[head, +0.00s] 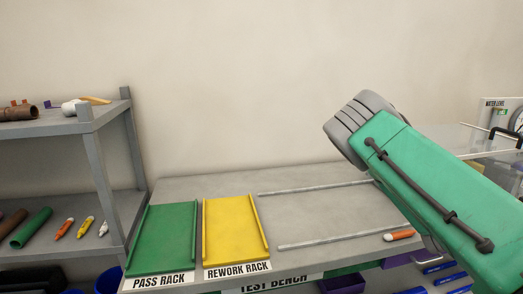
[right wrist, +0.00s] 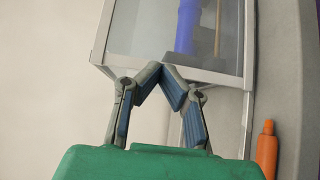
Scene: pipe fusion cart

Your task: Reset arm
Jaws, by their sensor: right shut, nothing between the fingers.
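My right gripper (right wrist: 162,70) shows in the right wrist view with its blue-padded fingers meeting at the tips, empty. Behind it is a clear-walled case with a pale frame (right wrist: 170,62); I cannot tell whether the fingers touch it. In the head view my green right arm reaches in from the right over the test bench (head: 300,215), covering part of its right side. My right gripper's fingers cannot be made out there. My left arm and gripper are not in view.
A green pass rack (head: 162,238) and yellow rework rack (head: 232,230) lie on the bench. An orange marker (head: 399,236) lies at its front right. Grey shelving (head: 98,160) with pipes and markers stands left. The bench middle is bare between two rails.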

